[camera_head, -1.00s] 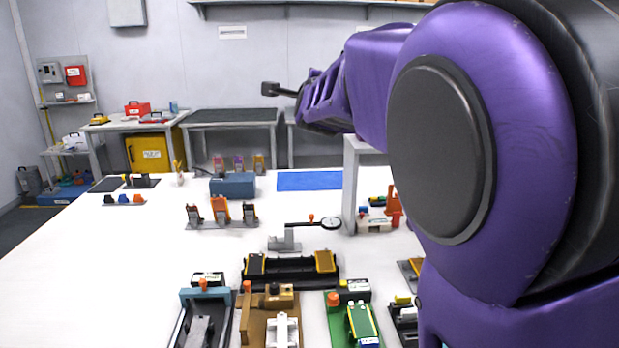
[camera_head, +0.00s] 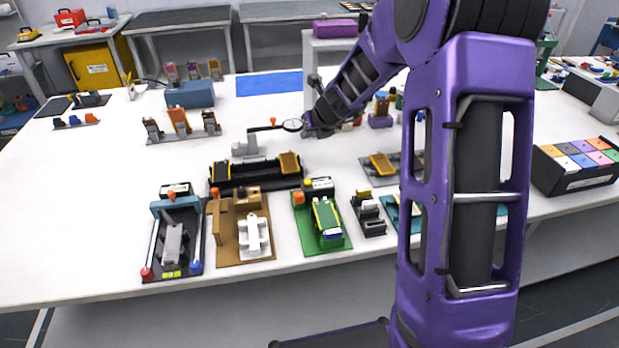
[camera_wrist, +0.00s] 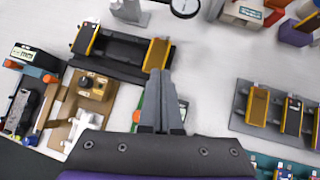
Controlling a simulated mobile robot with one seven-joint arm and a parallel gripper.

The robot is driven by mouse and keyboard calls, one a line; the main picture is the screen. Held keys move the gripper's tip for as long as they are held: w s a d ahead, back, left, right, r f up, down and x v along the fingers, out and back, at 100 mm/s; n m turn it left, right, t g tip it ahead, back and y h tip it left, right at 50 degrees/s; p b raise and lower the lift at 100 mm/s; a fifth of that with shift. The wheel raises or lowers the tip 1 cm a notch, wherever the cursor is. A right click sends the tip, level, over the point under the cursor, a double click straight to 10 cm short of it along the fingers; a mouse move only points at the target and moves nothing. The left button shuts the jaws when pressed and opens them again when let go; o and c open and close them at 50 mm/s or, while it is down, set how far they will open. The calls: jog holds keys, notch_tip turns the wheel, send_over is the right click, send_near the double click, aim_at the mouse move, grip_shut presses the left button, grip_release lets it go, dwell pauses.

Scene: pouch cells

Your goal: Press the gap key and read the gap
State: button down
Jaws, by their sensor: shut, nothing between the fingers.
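I cannot make out which button is the gap key, and no display digits are legible. The left station (camera_head: 154,235) has a teal bridge, a black labelled box (camera_head: 176,190) and an orange button (camera_head: 171,196). The brown station (camera_head: 226,228) and green station (camera_head: 340,241) have orange buttons too. The green one's labelled box (camera_head: 320,184) stands behind it. In the wrist view my gripper (camera_wrist: 161,78) is shut and empty. Its fingers cover part of the green station, beside an orange button (camera_wrist: 136,116). In the head view the fingertips cannot be made out.
A black tray (camera_head: 240,181) with yellow-edged cells lies behind the stations, and a dial gauge (camera_head: 293,125) stands behind that. A small black holder (camera_head: 370,222) is right of the green station. A grey rack (camera_wrist: 272,127) shows at right in the wrist view.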

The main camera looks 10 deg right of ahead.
jog(key=shift+s+f+m+g+y+p, duration=0.15)
jog(key=shift+s+f+m+y, duration=0.4)
jog(key=shift+s+m+y, duration=0.35)
jog(key=shift+s+f+m+g+y+p, duration=0.15)
jog(key=shift+s+f+m+y, duration=0.4)
jog(key=shift+m, duration=0.55)
jog(key=shift+w, duration=0.1)
jog(key=b, duration=0.8)
send_over(308, 183)
jog(key=f, duration=0.7)
jog(key=shift+d+f, duration=0.2)
jog(key=shift+d, duration=0.05)
jog(key=shift+f, duration=0.65)
jog(key=shift+f+b, duration=0.4)
